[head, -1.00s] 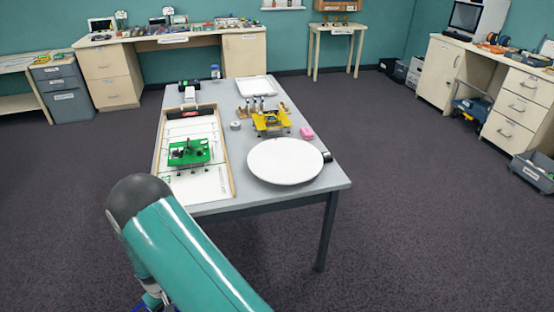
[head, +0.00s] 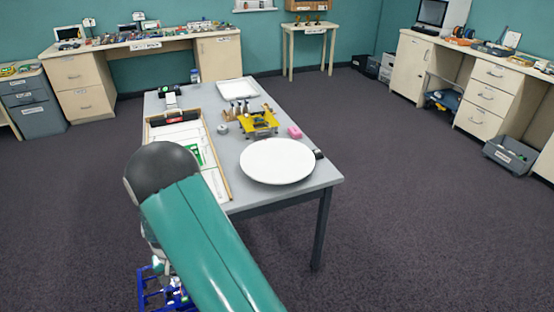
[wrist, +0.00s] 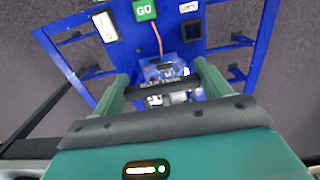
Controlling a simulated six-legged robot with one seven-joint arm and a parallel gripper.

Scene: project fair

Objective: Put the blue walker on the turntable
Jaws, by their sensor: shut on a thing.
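The blue walker (head: 160,289) shows at the bottom of the head view, partly hidden behind my arm. In the wrist view the blue walker (wrist: 120,52) fills the upper middle, with a green GO label and a white switch on its plate. My gripper (wrist: 172,82) is shut on the walker's raised middle part. The walker is held over the carpet, in front of the table. The turntable (head: 277,161) is a round white disc on the near right of the grey table, with nothing on it.
Carpet around the table is clear.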

